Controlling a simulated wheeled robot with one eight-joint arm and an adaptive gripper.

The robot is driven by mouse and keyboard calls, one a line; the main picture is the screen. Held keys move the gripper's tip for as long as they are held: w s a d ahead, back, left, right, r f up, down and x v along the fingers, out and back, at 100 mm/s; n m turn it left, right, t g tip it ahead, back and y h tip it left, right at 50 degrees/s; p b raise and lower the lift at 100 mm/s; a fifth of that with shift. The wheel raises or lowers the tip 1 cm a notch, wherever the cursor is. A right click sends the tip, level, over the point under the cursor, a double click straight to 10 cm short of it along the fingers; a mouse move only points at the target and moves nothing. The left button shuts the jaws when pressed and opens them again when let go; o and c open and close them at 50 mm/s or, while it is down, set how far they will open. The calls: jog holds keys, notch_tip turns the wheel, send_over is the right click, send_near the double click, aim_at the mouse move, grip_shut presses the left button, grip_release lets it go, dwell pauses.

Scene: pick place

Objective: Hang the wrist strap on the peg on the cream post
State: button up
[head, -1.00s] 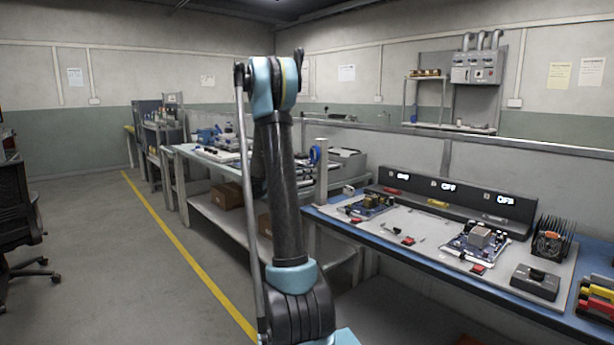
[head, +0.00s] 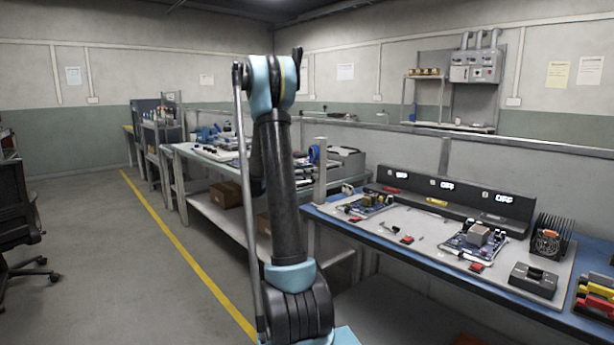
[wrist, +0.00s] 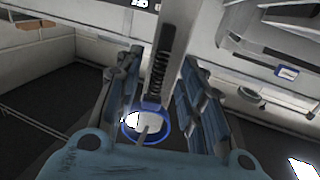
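The wrist strap shows as a blue band (head: 314,154) at the upper left side of the cream post (head: 320,178) in the head view. In the wrist view the blue band (wrist: 166,130) lies between the fingers, with a dark coiled cord (wrist: 160,70) running along the post (wrist: 181,45). A pale part shows inside the band; I cannot tell whether it is the peg. My gripper (wrist: 160,88) has its fingers spread on either side of the band and post, with gaps visible. In the head view my arm hides the gripper.
The blue-edged workbench (head: 445,258) on the right holds circuit boards, a black switch panel (head: 455,200) and a finned heat sink (head: 551,238). A second bench (head: 215,160) with equipment stands behind the arm. The floor left of the yellow line (head: 180,245) is mostly clear.

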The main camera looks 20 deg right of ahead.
jog(key=a, duration=1.2)
jog(key=s+f+n+y, duration=0.3)
jog(key=s+n+y, duration=0.2)
jog(key=s, duration=0.7)
jog(key=s+f+n+y, duration=0.2)
jog(key=s+n+y, duration=0.2)
jog(key=s, duration=0.7)
jog(key=s+a+f+n+y, duration=0.4)
jog(key=s+a+f, duration=0.2)
jog(key=s, duration=0.3)
jog(key=s+a+f+n+y, duration=0.4)
jog(key=s+a+f, duration=0.2)
jog(key=s+a, duration=0.3)
jog(key=shift+s+f+t+y, duration=0.3)
jog(key=shift+s+f+y, duration=0.1)
jog(key=shift+s, duration=0.3)
